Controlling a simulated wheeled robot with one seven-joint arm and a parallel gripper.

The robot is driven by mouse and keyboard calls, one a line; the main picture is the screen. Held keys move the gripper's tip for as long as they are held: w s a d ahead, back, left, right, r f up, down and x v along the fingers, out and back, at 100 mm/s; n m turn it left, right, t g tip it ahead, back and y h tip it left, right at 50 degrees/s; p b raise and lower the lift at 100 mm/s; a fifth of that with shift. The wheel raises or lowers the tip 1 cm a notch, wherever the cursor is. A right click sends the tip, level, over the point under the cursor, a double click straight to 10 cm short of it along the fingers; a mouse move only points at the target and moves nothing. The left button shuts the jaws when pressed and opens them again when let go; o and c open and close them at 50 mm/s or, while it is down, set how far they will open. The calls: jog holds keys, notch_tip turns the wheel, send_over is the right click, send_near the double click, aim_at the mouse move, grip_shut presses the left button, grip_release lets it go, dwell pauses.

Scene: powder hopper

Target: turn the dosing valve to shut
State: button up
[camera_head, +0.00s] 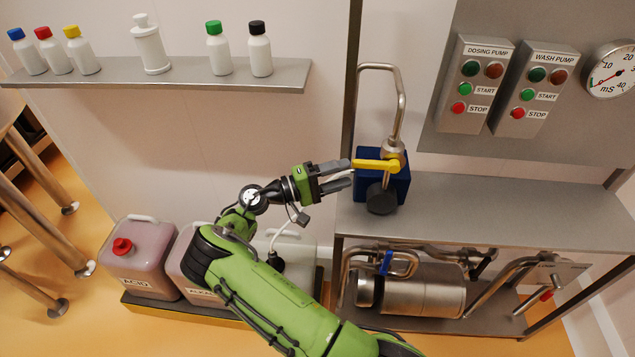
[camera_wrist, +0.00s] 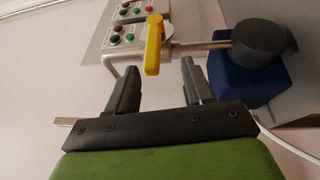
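The dosing valve has a yellow lever (camera_head: 376,165) on a metal fitting above a blue block with a dark grey round part. The lever lies roughly level and points left towards my gripper (camera_head: 347,173). My gripper is open, its two fingers spread. In the wrist view the yellow lever (camera_wrist: 153,42) hangs down the picture, its free end between the fingertips of my gripper (camera_wrist: 160,66). A gap shows on both sides, nearer the left finger. I cannot tell exactly how deep the end sits between the fingers.
A bent metal pipe (camera_head: 400,100) rises behind the lever. The valve stands at the left end of a steel shelf (camera_head: 520,212), whose right part is clear. Dosing and wash pump boxes (camera_head: 475,82) hang above. Bottles stand on a wall shelf (camera_head: 190,76); jerrycans (camera_head: 140,262) stand below.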

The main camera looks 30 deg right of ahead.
jog(key=v, duration=0.7)
jog(key=shift+a+b, duration=0.3)
jog(key=shift+b, duration=0.1)
jog(key=shift+d, duration=0.1)
